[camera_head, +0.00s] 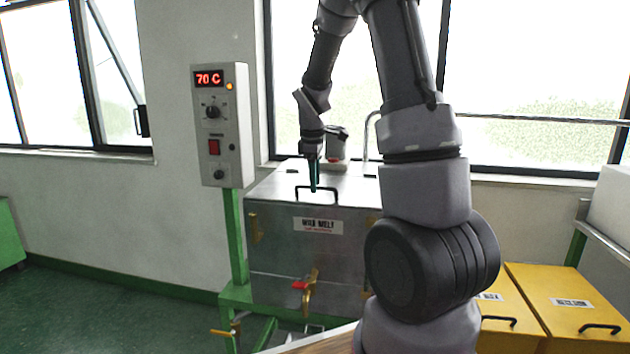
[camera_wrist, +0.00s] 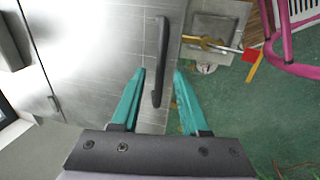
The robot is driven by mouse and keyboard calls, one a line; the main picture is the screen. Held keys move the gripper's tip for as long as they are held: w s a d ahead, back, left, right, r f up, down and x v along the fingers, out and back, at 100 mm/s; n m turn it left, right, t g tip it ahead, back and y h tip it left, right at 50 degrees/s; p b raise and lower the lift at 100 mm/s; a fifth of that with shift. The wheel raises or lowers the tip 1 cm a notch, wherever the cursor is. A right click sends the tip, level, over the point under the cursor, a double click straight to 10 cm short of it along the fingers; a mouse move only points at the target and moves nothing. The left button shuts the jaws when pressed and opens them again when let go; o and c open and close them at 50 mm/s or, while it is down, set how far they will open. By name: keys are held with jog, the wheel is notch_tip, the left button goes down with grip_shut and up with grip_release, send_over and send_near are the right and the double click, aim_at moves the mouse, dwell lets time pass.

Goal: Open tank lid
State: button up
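The tank (camera_head: 275,235) is a grey metal box with a "WAX MELT" label, and its lid (camera_head: 270,188) lies flat and closed on top. A black bar handle (camera_head: 328,188) stands at the lid's front edge. My gripper (camera_head: 314,186) points down at this handle. In the wrist view the handle (camera_wrist: 162,45) runs between the two teal fingers of my gripper (camera_wrist: 160,72). The fingers are open, with a gap to the handle on both sides. The lid (camera_wrist: 95,50) fills the left of that view.
A control box (camera_head: 220,125) reading 70 C stands on a green post left of the tank. A red-handled valve (camera_head: 303,285) sticks out of the tank's front. Yellow bins (camera_head: 545,295) stand at the right. A pink tube (camera_wrist: 290,65) shows in the wrist view.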

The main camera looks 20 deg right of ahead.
grip_shut()
dwell(1.3)
